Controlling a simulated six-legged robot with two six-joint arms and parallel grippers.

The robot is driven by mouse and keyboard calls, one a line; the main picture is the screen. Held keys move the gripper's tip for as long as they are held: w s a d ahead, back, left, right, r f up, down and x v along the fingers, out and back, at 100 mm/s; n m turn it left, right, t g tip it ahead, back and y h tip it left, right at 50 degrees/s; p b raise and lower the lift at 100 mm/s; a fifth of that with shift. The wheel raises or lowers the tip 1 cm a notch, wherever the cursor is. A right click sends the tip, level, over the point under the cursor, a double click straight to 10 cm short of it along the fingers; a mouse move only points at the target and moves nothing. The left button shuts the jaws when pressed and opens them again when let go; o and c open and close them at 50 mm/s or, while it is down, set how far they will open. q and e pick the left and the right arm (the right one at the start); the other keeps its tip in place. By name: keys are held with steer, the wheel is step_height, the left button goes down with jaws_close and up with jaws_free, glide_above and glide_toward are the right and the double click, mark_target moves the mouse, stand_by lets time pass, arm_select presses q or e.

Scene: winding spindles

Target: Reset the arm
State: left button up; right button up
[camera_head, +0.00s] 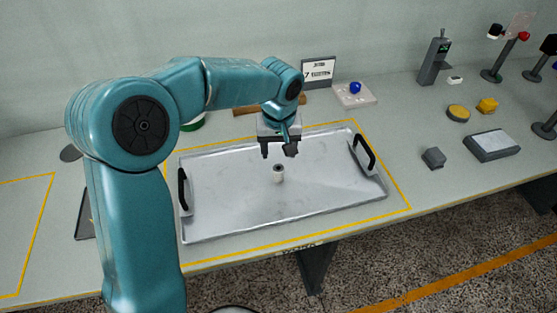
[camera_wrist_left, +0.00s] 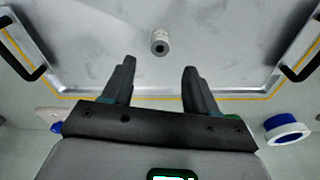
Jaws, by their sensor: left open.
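My left arm reaches in from the left in the head view, and its left gripper (camera_head: 278,150) hangs over the far part of the metal tray (camera_head: 225,205). The gripper is open, with nothing between its fingers. In the left wrist view the two fingers (camera_wrist_left: 157,85) stand apart. A small pale cylinder (camera_head: 278,173) with a dark hole in its top stands upright on the tray, apart from the fingers. It also shows in the left wrist view (camera_wrist_left: 160,42), beyond the fingertips. My right gripper is not in view.
The tray has black handles (camera_head: 364,152) and lies inside a yellow outline. Behind it stand a small sign (camera_head: 318,71) and a blue button on a white base (camera_head: 354,94). Grey blocks (camera_head: 433,158), yellow pieces (camera_head: 487,105) and stands occupy the right side.

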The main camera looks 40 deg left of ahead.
arm_select(q)
step_height(320, 180, up, 3)
steer(key=shift+s+d+f, duration=0.1)
steer(key=shift+f, duration=0.05)
stand_by(0.4)
